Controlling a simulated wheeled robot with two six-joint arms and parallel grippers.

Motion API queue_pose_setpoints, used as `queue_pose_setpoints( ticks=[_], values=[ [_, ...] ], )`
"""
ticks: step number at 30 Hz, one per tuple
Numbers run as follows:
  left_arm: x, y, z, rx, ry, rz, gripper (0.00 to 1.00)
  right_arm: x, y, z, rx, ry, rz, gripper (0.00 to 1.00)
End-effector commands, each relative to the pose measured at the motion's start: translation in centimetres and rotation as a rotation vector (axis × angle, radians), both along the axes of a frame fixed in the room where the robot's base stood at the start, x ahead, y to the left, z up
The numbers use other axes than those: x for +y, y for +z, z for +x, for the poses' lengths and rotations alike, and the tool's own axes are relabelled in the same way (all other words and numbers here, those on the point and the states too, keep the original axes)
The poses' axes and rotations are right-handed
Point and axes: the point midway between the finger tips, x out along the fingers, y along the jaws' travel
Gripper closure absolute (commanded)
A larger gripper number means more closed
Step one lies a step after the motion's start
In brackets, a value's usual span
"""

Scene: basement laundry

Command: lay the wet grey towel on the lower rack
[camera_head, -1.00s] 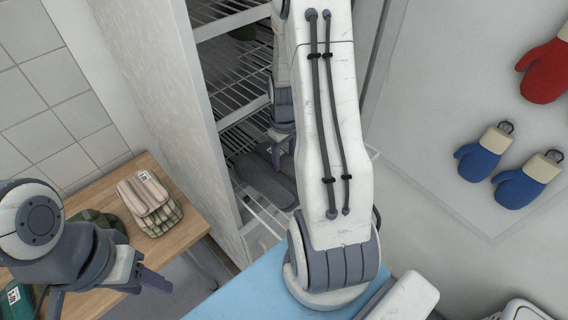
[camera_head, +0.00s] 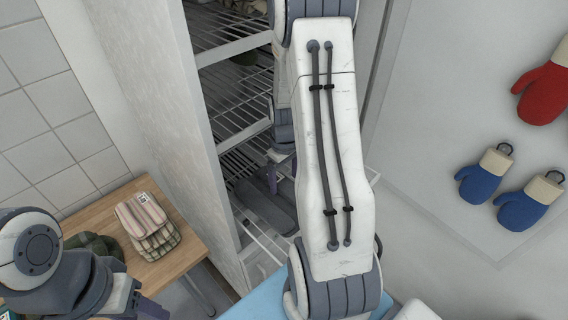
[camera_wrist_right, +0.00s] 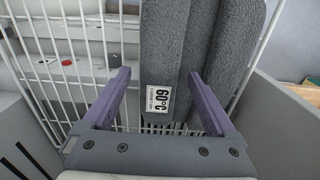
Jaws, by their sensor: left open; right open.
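The grey towel (camera_head: 268,207) lies folded on the lower rack (camera_head: 262,243), partly hidden behind my right arm. In the right wrist view the towel (camera_wrist_right: 179,45) rests on the white wire rack (camera_wrist_right: 95,45), with a 60°C tag on its near end. My right gripper (camera_head: 273,178) is at the towel. In the wrist view its purple fingers (camera_wrist_right: 160,80) are spread open and empty, on either side of the tag; I cannot tell whether they touch the cloth. My left gripper (camera_head: 142,308) is open and empty, low at the left, partly cut off by the frame.
A wooden table (camera_head: 185,262) at the left holds a striped folded cloth (camera_head: 147,224) and a dark green item (camera_head: 97,243). More wire shelves (camera_head: 235,95) are above the lower rack, beside a pale cabinet side wall (camera_head: 150,90). Red and blue mitts (camera_head: 480,175) hang at the right.

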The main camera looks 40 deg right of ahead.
Motion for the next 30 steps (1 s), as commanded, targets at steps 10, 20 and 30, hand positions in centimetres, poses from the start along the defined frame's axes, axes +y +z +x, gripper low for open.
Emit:
queue_pose_setpoints(
  ticks=[10,20,30],
  values=[
    [0.0,-0.7,0.0,0.0,0.0,0.0,0.5,-0.1,7.4,0.1,-0.007,0.0,-0.004,0.08],
    [0.0,-0.9,0.0,0.0,0.0,0.0,0.5,0.0,10.7,0.0,-0.001,0.0,-0.001,0.08],
    [0.0,-0.9,0.0,0.0,0.0,0.0,0.5,0.0,10.7,0.0,-0.001,0.0,0.0,0.08]
  ],
)
